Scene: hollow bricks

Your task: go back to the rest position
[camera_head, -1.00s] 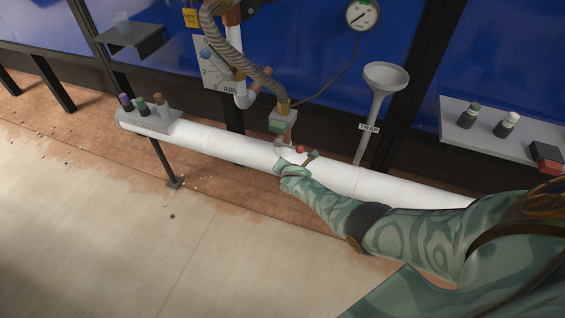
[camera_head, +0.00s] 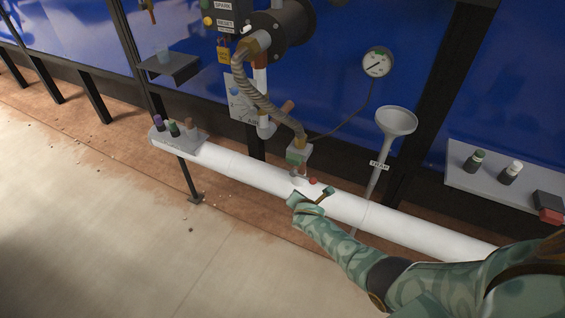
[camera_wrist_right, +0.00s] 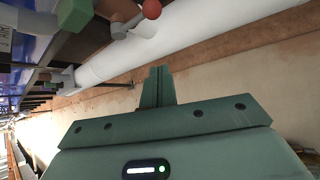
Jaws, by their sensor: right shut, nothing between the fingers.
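My right gripper (camera_head: 328,191) is at the end of my green patterned arm, which comes in from the lower right in the head view. It is in front of the white pipe (camera_head: 235,165), beside a small valve with a red knob (camera_head: 312,181). In the right wrist view its fingers (camera_wrist_right: 158,85) are together with nothing between them. The red knob (camera_wrist_right: 152,9) and its grey lever (camera_wrist_right: 128,25) show at the top there, apart from the fingers. My left gripper is not in view.
A green-grey block (camera_head: 299,153) with a ribbed hose (camera_head: 245,85) stands above the pipe. A funnel (camera_head: 396,122) and gauge (camera_head: 377,62) are to the right. Bottles stand on the right shelf (camera_head: 520,178) and the pipe's left-end shelf (camera_head: 165,138). The floor (camera_head: 110,230) at lower left is open.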

